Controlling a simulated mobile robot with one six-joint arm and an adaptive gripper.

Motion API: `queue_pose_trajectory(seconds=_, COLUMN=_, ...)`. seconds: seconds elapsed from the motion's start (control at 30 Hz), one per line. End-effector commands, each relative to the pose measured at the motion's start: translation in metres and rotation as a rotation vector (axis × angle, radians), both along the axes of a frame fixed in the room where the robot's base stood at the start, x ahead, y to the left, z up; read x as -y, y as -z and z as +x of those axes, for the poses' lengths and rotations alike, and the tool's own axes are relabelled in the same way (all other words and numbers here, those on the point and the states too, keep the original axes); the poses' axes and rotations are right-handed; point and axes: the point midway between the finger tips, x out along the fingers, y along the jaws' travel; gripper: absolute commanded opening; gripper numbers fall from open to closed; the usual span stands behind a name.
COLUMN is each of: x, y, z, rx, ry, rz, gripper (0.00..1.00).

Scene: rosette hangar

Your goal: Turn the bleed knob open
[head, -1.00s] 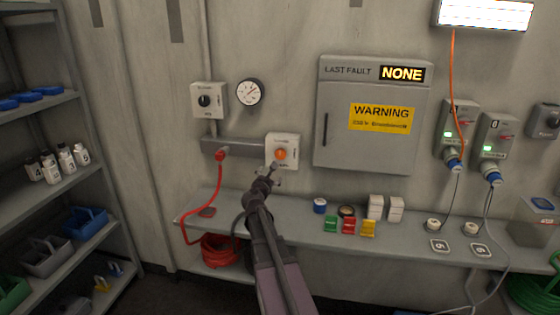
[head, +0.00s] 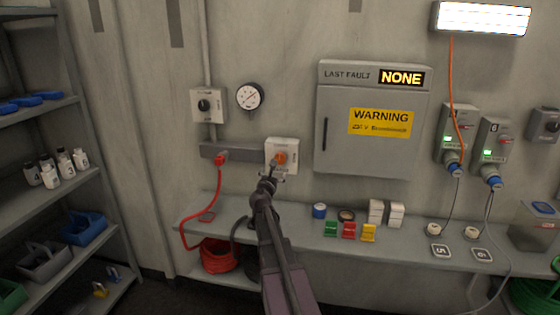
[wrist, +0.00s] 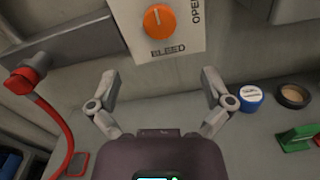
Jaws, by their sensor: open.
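The bleed knob (wrist: 159,21) is a round orange knob on a white box (wrist: 183,42). "BLEED" is printed below it and "OPEN" runs up its right side. A pale mark shows on the knob's upper part. In the head view the knob (head: 281,158) sits on the wall box left of the grey cabinet. My gripper (wrist: 160,76) is open and empty, its two fingers spread wide below the knob in the wrist view. In the head view my gripper (head: 272,168) overlaps the box's lower left, and its fingers are too small to judge contact.
A red plug with cable (wrist: 20,80) is left of the box. A round gauge (head: 249,96) and a black-knob box (head: 207,105) are above left. Below, the bench (head: 300,236) holds a blue roll (head: 319,211), coloured clips and white blocks. A shelf (head: 60,195) stands left.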

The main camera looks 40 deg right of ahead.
Motion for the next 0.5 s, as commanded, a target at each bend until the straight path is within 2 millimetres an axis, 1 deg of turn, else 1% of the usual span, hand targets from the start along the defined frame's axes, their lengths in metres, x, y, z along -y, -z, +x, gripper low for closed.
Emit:
queue_pose_trajectory(seconds=0.03, x=0.006, y=0.0, z=0.006, rx=0.0, ry=0.001, rz=0.0, gripper=1.0)
queue_pose_trajectory(seconds=0.5, x=0.059, y=0.0, z=0.053, rx=0.001, ry=0.0, rz=0.001, gripper=1.0)
